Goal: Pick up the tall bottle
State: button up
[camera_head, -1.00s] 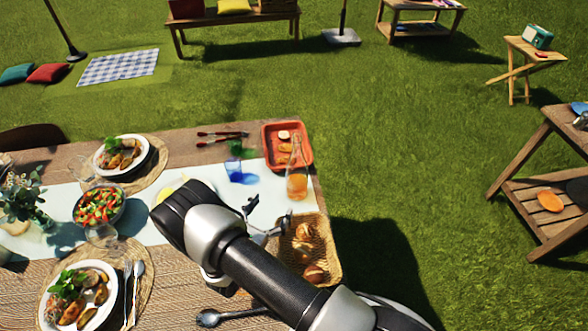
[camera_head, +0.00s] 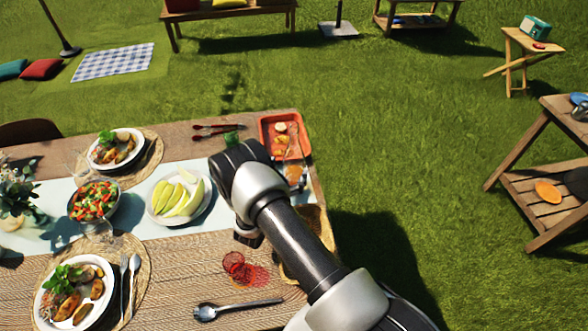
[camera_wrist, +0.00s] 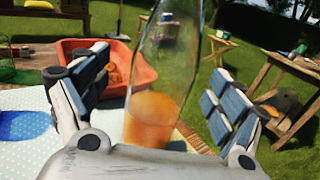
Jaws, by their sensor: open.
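The tall bottle (camera_wrist: 152,118) is clear glass with orange liquid in its lower part. In the wrist view it stands upright between the two fingers of my gripper (camera_wrist: 153,72), with a visible gap on each side. My gripper is open. The top of the bottle runs out of the wrist view. In the head view, the bottle (camera_head: 296,174) shows only partly at the table's right edge, and my arm hides my gripper's fingers.
A red-orange tray (camera_head: 264,128) lies just behind the bottle. My arm covers most of the bread basket (camera_head: 316,222). A plate of melon slices (camera_head: 158,212), a red glass (camera_head: 233,262) and a spoon (camera_head: 206,312) lie left of my arm. A blue glass's shadow (camera_wrist: 25,125) shows in the wrist view.

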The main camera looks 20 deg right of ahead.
aim_at(294, 161)
jog(key=x, duration=0.4)
jog(key=shift+s+d+r+b, duration=0.15)
jog(key=shift+d+r+b, duration=0.05)
jog(key=shift+b, duration=0.1)
jog(key=shift+c, duration=0.4)
jog(key=c, duration=1.7)
